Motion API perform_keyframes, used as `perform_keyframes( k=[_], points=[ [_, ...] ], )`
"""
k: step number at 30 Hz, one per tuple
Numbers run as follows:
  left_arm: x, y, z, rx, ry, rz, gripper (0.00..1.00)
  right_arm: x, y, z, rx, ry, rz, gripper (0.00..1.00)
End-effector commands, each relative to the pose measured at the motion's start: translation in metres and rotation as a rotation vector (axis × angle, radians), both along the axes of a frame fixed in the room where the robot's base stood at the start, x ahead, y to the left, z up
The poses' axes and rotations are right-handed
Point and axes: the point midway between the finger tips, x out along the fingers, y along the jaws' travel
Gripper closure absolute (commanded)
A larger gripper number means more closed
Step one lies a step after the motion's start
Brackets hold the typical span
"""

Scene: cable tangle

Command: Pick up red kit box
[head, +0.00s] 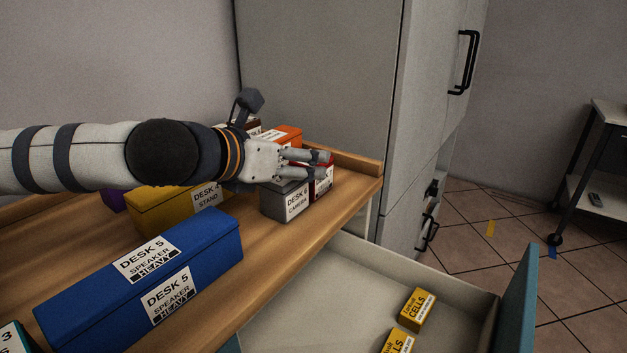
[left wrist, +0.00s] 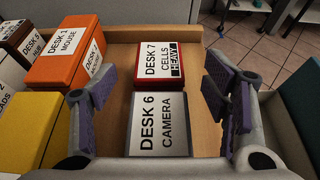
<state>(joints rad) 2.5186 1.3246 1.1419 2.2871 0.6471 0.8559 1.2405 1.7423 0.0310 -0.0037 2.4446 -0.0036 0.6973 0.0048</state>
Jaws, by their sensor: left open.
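The red kit box (head: 321,184), labelled "DESK 7 CELLS HEAVY", sits on the wooden shelf near its far right corner. It also shows in the left wrist view (left wrist: 160,62), behind the grey "DESK 6 CAMERA" box (left wrist: 158,125). My left gripper (head: 327,165) is open and empty, over the grey and red boxes. In the left wrist view its two fingers (left wrist: 160,76) lie to either side of these boxes, with visible gaps. In the head view the fingers hide part of the red box. My right gripper is not in view.
An orange "DESK 1 MOUSE" box (left wrist: 66,60) stands left of the red box. A blue "DESK 5 SPEAKER" box (head: 205,262) and a yellow stand box (head: 160,212) are on the shelf. Below, an open drawer (head: 375,275) holds small yellow boxes. A tall cabinet (head: 330,70) stands behind.

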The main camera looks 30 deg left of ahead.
Motion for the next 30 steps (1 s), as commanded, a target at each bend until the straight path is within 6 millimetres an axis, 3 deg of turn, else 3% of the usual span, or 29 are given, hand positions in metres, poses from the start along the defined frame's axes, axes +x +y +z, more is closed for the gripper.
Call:
perform_keyframes(
  k=[1,6,12,14,21,27,30],
  points=[
    [0.010,-0.001,-0.010,0.003,0.008,-0.002,0.31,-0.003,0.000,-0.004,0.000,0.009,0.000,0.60],
    [0.032,-0.004,-0.016,0.001,0.004,-0.001,0.31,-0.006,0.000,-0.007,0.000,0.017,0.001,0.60],
    [0.033,-0.004,-0.015,0.001,0.001,-0.001,0.31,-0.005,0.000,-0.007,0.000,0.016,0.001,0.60],
    [0.033,-0.004,-0.015,0.001,0.001,0.000,0.40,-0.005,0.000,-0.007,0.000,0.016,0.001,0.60],
    [0.033,-0.004,-0.015,0.001,0.001,0.000,0.92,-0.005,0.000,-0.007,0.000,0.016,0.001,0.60],
    [0.033,-0.004,-0.014,0.002,-0.001,-0.001,0.92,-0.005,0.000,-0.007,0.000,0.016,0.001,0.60],
    [0.033,-0.004,-0.001,0.002,-0.006,-0.001,0.92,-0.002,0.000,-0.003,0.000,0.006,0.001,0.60]
  ],
)
